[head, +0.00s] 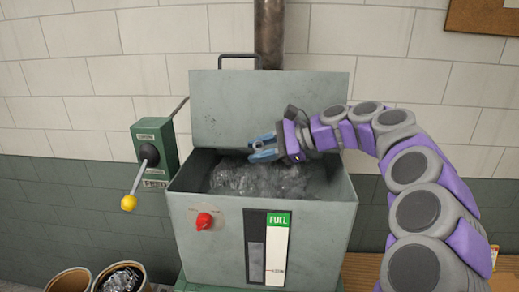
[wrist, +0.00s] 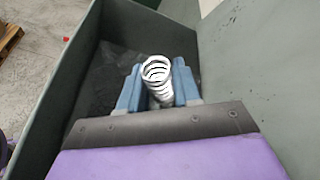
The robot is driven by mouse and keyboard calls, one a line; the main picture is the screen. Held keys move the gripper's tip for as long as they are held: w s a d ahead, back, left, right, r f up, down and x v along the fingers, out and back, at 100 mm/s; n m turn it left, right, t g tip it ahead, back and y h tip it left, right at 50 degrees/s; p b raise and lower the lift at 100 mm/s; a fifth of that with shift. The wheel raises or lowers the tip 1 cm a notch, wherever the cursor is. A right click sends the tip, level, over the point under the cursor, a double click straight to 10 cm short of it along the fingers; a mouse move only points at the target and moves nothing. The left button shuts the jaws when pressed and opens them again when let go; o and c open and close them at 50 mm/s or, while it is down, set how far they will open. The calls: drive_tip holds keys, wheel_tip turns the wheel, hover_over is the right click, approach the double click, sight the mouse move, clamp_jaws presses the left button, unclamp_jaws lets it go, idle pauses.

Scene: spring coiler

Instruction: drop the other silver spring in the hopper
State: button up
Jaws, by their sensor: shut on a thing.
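The silver spring (wrist: 157,76) is a white-silver coil standing between the two blue fingers of my gripper (wrist: 157,88) in the wrist view. My gripper is shut on it. In the head view my gripper (head: 264,150) is over the open hopper (head: 262,242), a grey-green metal box with its lid (head: 262,105) raised at the back. Dark, glossy, lumpy material (head: 245,179) fills the inside below the fingers. The spring cannot be made out in the head view.
A green lever box (head: 155,150) with a yellow-knobbed handle (head: 129,203) is on the wall at left. Two round bins (head: 122,278) stand at lower left. A pallet (wrist: 9,38) lies on the floor.

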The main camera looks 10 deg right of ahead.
wheel_tip(320, 180, down, 2)
drive_tip(key=shift+w+f+b, duration=0.1)
drive_tip(key=shift+b, duration=0.5)
drive_tip(key=o, duration=1.1)
drive_tip(key=shift+d+r, duration=0.1)
drive_tip(key=shift+r, duration=0.1)
drive_tip(key=p+v, duration=0.3)
drive_tip(key=v, duration=1.4)
drive_tip(key=shift+d, duration=0.1)
